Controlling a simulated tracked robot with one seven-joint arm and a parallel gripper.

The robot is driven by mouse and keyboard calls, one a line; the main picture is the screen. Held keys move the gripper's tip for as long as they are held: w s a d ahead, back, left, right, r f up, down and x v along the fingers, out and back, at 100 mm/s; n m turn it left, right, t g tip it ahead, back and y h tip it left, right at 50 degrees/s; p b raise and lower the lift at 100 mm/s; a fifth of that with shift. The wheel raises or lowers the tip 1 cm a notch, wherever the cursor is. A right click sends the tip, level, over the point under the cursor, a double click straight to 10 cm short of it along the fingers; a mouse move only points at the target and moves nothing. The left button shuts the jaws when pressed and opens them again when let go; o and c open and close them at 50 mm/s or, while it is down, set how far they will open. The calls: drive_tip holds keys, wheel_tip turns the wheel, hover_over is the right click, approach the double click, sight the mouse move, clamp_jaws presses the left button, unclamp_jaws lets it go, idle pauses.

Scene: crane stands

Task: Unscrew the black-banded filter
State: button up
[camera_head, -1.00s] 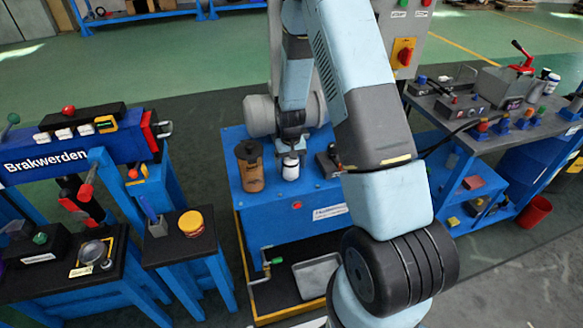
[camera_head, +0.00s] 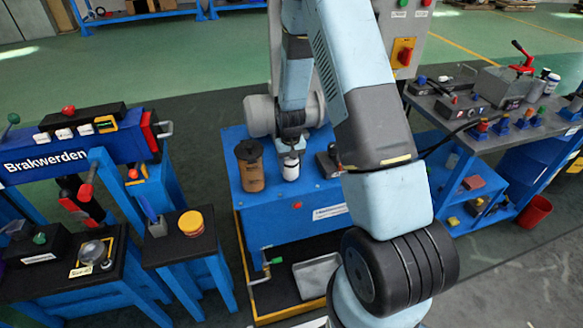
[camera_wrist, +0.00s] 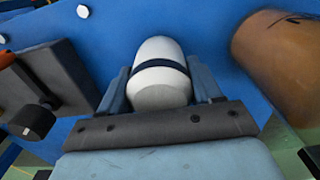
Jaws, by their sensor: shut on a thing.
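The black-banded filter (camera_wrist: 160,78) is a white rounded cylinder with one dark band, seen large in the wrist view between my gripper's fingers. It also shows in the head view as a small white cylinder (camera_head: 291,172) standing on the blue unit (camera_head: 262,205). My gripper (camera_wrist: 160,92) is shut on the filter, with a finger on each side of it. In the head view my gripper (camera_head: 290,155) points down over the filter's top. The filter's lower end and its seat are hidden.
A brown cylinder (camera_head: 250,167) with a dark top stands close to the filter; it also shows in the wrist view (camera_wrist: 285,60). A dark block with a knob (camera_wrist: 45,95) is on the filter's other side. A grey tray (camera_head: 315,276) lies low in front.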

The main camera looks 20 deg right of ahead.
drive_tip(key=shift+r, duration=0.1)
drive_tip(key=n, duration=0.4)
drive_tip(key=shift+n, duration=0.6)
drive_tip(key=n, duration=0.3)
drive_tip(key=shift+n, duration=1.1)
drive_tip(key=n, duration=0.2)
drive_tip(key=shift+n, duration=0.3)
drive_tip(key=n, duration=0.2)
drive_tip(key=shift+n, duration=0.3)
